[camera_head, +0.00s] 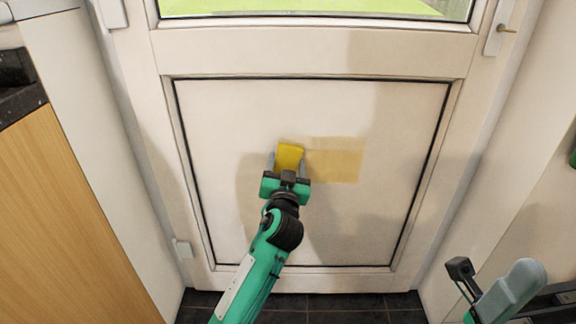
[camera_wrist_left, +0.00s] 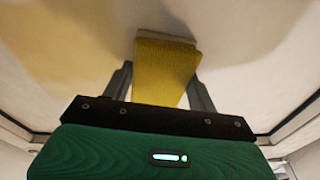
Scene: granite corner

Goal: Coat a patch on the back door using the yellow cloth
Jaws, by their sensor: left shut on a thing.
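The white back door (camera_head: 230,110) fills the middle of the head view, with a framed lower panel. A tan, roughly rectangular patch (camera_head: 336,160) shows on that panel, right of the cloth. My left gripper (camera_head: 289,164) is shut on the yellow cloth (camera_head: 289,156) at the left end of the patch. In the left wrist view the yellow cloth (camera_wrist_left: 165,72) sits between the two fingers, its far end at or very near the door surface. I cannot tell whether it touches. My right gripper is not clearly seen; only part of my right arm shows at the lower right.
A wooden cabinet (camera_head: 62,215) with a dark worktop stands at the left. Dark floor tiles (camera_head: 330,306) run along the door's foot.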

